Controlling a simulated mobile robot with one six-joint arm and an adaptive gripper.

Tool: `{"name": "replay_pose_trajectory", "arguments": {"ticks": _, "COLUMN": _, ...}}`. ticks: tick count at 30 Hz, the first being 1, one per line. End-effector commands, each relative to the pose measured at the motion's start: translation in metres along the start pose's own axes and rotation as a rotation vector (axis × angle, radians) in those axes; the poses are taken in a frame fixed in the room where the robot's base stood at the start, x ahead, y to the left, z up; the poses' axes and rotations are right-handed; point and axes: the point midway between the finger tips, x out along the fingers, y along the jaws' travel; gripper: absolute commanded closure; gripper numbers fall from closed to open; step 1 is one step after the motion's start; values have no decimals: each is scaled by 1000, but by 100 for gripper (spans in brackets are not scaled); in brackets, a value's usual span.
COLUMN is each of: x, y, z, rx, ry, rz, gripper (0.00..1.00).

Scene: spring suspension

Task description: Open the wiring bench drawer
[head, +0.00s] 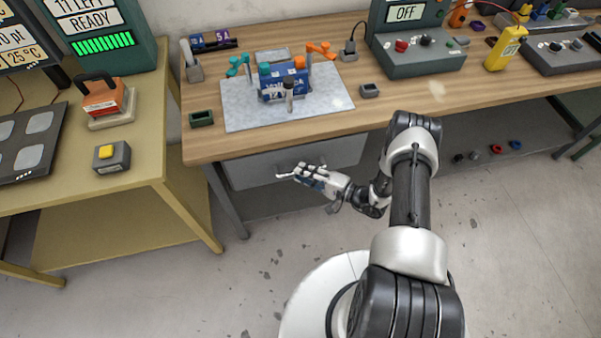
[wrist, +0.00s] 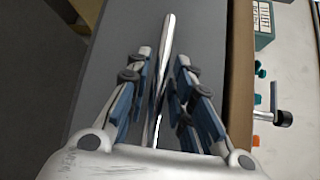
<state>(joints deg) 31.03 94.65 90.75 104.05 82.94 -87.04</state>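The wiring bench (head: 350,115) has a wooden top with a grey drawer (head: 250,172) under its front edge. The drawer looks shut. Its grey front also fills the middle of the wrist view (wrist: 205,40). A slim silver handle (wrist: 167,38) stands out from the front. My gripper (head: 303,173) is at the drawer front, below the tabletop. In the wrist view my gripper (wrist: 164,72) has its fingers on either side of the handle, with narrow gaps showing, so it looks open around the bar.
On the bench a metal plate (head: 238,110) carries a blue fixture with coloured clamps. A dark green block (head: 202,118) sits near the front left corner. A yellow table (head: 130,175) stands at left. The floor before the drawer is clear.

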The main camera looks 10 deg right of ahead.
Motion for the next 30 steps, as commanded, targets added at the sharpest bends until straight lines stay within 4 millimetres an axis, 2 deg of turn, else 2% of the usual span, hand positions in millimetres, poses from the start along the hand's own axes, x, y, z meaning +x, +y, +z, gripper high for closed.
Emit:
{"name": "replay_pose_trajectory", "arguments": {"ticks": 6, "x": 16, "y": 0, "z": 0, "rx": 0, "ry": -1, "rz": -1, "gripper": 79}}
{"name": "replay_pose_trajectory", "arguments": {"ticks": 14, "x": 18, "y": 0, "z": 0, "rx": 0, "ry": 0, "rz": -1, "gripper": 79}}
{"name": "replay_pose_trajectory", "arguments": {"ticks": 24, "x": 17, "y": 0, "z": 0, "rx": 0, "ry": 0, "rz": 0, "gripper": 100}}
{"name": "replay_pose_trajectory", "arguments": {"ticks": 30, "x": 17, "y": 0, "z": 0, "rx": 0, "ry": 0, "rz": 0, "gripper": 100}}
